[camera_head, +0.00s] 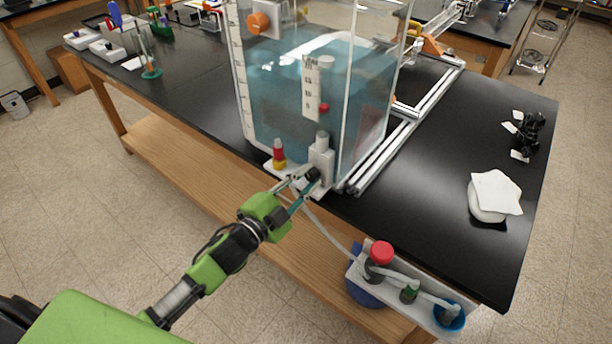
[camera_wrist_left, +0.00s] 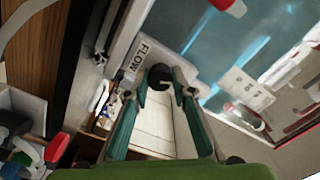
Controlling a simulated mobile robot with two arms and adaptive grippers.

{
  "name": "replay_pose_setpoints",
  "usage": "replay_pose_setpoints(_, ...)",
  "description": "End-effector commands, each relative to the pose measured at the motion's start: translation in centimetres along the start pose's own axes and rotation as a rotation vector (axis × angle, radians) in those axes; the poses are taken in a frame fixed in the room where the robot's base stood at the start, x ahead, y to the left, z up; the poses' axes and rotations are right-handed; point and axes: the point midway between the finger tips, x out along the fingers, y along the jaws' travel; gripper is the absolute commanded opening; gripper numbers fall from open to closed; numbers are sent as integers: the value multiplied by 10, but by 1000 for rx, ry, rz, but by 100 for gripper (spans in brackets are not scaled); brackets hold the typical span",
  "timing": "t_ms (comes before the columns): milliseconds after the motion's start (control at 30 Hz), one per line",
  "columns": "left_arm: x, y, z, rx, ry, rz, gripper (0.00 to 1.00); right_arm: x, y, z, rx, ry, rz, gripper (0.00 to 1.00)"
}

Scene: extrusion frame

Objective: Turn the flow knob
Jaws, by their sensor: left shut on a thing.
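The flow knob (camera_head: 313,174) is a small black knob on a white block (camera_head: 321,155) at the front lower corner of the water tank (camera_head: 310,100). In the left wrist view the knob (camera_wrist_left: 159,77) sits beside the printed word FLOW. My left gripper (camera_head: 306,183) reaches up to it from the lower left. In the left wrist view its two teal fingers (camera_wrist_left: 161,92) stand on either side of the knob and are shut on it. The fingers partly hide the knob's sides, and I cannot read its turn angle. My right gripper is not in view.
A red and yellow item (camera_head: 278,153) stands left of the block.

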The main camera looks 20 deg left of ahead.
Motion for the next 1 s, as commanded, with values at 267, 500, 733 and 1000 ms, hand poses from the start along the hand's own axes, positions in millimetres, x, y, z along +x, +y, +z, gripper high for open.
replay_pose_setpoints(267, 0, 0, 0, -189, -3, 0, 1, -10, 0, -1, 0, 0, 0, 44)
replay_pose_setpoints(500, 0, 0, 0, -277, -1, 0, 1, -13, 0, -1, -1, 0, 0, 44)
replay_pose_setpoints(733, 0, 1, 0, -307, -1, 0, 1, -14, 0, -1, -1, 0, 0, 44)
replay_pose_setpoints(1000, 0, 1, 0, -308, -1, 1, 1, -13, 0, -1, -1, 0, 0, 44)
